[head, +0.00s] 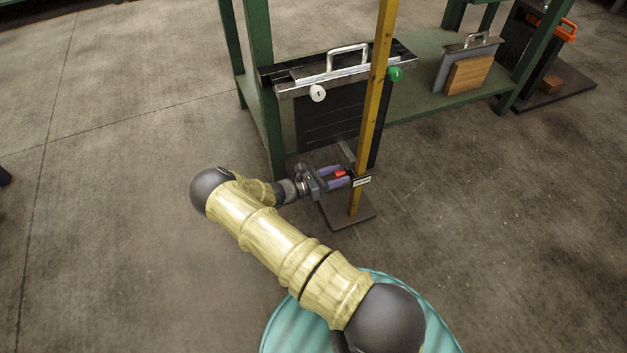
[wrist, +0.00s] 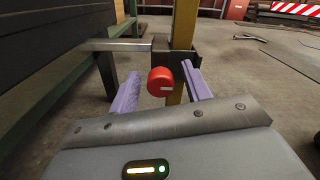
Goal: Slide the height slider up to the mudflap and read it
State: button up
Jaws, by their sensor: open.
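A yellow upright post (head: 376,90) stands on a dark base plate (head: 350,216). The height slider (head: 362,181), a dark block with a small white label, sits low on the post. Its red knob (wrist: 161,82) faces the wrist camera, and a flat grey arm (wrist: 115,45) sticks out to the left. My gripper (head: 338,177) is open, with its purple fingers on either side of the red knob; I cannot tell whether they touch it. The black mudflap (head: 325,125) hangs behind the post, its lower edge close above the slider's level. No scale reading is legible.
A metal clamp bar with a handle (head: 347,58) holds the mudflap's top, with a white knob (head: 317,93) and a green knob (head: 395,74). A green bench frame (head: 262,90) stands behind. A wooden block (head: 470,75) is on its shelf.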

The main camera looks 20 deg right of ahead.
jog(key=a+p, duration=0.4)
jog(key=a, duration=1.2)
jog(key=shift+s+a+p, duration=0.2)
jog(key=shift+a+p, duration=0.2)
jog(key=shift+r, duration=0.1)
jog(key=s+d+r+m+t+y+p, duration=0.1)
jog(key=s+r+m+y+p, duration=0.45)
jog(key=r, duration=0.85)
jog(key=s+r+m+y+p, duration=0.3)
jog(key=s+r+m+y, duration=0.5)
jog(key=r, duration=0.6)
jog(key=s+d+r+m+t+y+p, duration=0.1)
jog(key=s+r+m+y+p, duration=0.55)
jog(key=r, duration=0.85)
notch_tip(320, 180, up, 38)
jog(key=w+m+h+p, duration=0.1)
jog(key=w+h+p, duration=0.1)
jog(key=p, duration=3.4)
jog(key=shift+f, duration=0.2)
